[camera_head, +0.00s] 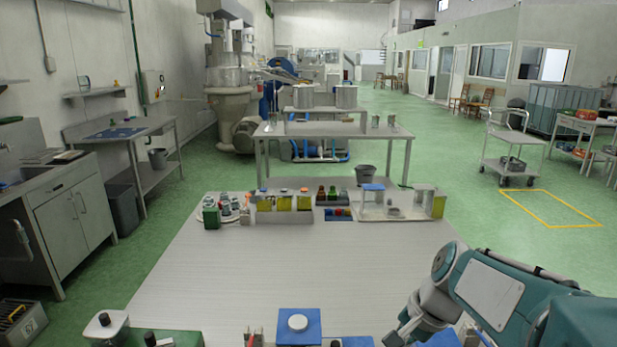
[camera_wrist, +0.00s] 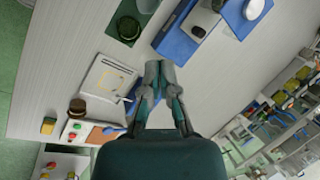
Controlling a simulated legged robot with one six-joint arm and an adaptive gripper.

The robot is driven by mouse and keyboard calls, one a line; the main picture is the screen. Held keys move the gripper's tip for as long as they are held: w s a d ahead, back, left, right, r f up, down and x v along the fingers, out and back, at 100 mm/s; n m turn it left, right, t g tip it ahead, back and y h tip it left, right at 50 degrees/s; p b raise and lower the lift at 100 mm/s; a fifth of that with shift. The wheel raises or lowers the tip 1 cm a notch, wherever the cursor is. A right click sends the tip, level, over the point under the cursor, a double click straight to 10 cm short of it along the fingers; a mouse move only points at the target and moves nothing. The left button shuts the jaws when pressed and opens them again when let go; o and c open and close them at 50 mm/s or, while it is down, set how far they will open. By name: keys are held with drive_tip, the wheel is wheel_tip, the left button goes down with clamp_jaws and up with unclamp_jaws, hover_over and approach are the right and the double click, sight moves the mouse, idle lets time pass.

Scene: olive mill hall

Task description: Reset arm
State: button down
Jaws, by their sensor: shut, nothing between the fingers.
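My gripper (camera_wrist: 159,70) shows in the wrist view with its two grey fingertips together and nothing between them. It hangs above a light grey table (camera_wrist: 70,60), close to a blue block (camera_wrist: 185,40). A white tray-like item (camera_wrist: 105,78) lies to its left. In the head view my teal arm enters from the lower right over the near right of the table (camera_head: 290,255). The gripper's fingertips are hard to make out there, low at the picture's edge.
A blue-topped box with a white round knob (camera_head: 298,325) stands at the table's near edge. Jars and containers (camera_head: 285,205) line the far edge. The table's middle is clear. A trolley (camera_head: 512,150) stands on the floor behind.

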drive_tip(key=s+r+n+t+h, duration=0.3)
drive_tip(key=s+n, duration=0.6)
drive_tip(key=s, duration=0.5)
drive_tip(key=shift+s+t+h, duration=0.15)
drive_tip(key=shift+t+h, duration=0.15)
drive_tip(key=shift+h, duration=0.1)
